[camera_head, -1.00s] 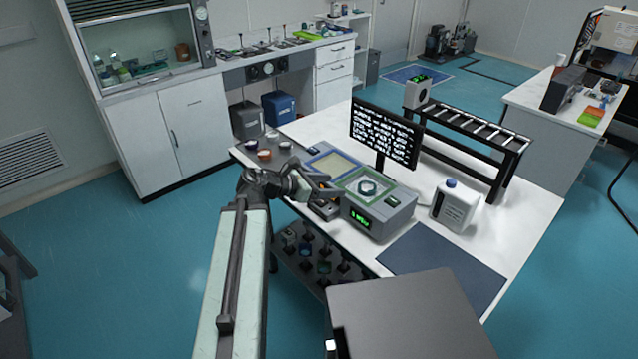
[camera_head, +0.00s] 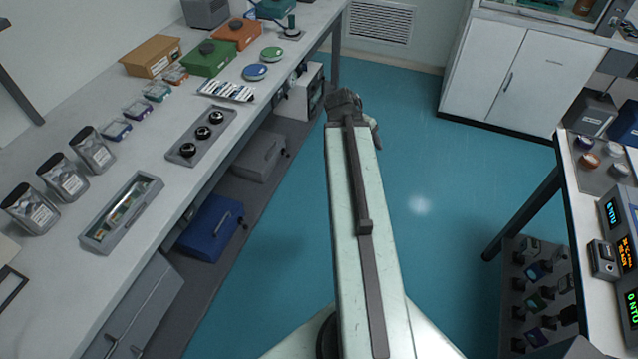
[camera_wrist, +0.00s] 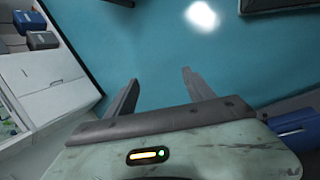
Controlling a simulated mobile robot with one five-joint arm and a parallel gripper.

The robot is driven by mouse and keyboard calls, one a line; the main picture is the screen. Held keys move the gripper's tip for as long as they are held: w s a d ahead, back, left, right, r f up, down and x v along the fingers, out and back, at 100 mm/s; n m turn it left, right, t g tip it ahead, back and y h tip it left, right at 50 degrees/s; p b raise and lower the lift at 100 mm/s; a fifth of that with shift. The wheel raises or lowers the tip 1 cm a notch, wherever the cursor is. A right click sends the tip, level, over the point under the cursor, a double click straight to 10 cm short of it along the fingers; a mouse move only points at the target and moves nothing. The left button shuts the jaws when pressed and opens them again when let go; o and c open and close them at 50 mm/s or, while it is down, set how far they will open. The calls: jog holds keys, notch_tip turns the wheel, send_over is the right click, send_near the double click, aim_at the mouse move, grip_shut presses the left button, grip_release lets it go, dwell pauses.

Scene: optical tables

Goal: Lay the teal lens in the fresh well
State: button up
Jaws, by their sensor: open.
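My gripper shows in the wrist view (camera_wrist: 160,85) with its two fingers apart and nothing between them, over the bare teal floor. In the head view it is mostly hidden behind my own arm, in the aisle between two benches. I cannot pick out a teal lens for certain in the current views. A blue disc (camera_head: 255,72) and a green disc (camera_head: 271,54) lie on the left bench. The grey instrument with lit displays (camera_head: 628,250) is cut off at the right edge, and no well can be identified now.
A rack (camera_head: 535,290) stands under the right table. The floor between (camera_head: 440,200) is clear.

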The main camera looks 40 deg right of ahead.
jog(key=w+a+f+t+y, duration=0.1)
jog(key=w+a, duration=0.4)
jog(key=a, duration=0.4)
jog(key=w+a+f+t+y, duration=0.1)
jog(key=w+a, duration=0.4)
jog(key=a, duration=0.5)
jog(key=w+a+y, duration=0.3)
jog(key=a, duration=1.8)
jog(key=shift+a+f+m, duration=0.25)
jog(key=shift+a+m, duration=0.15)
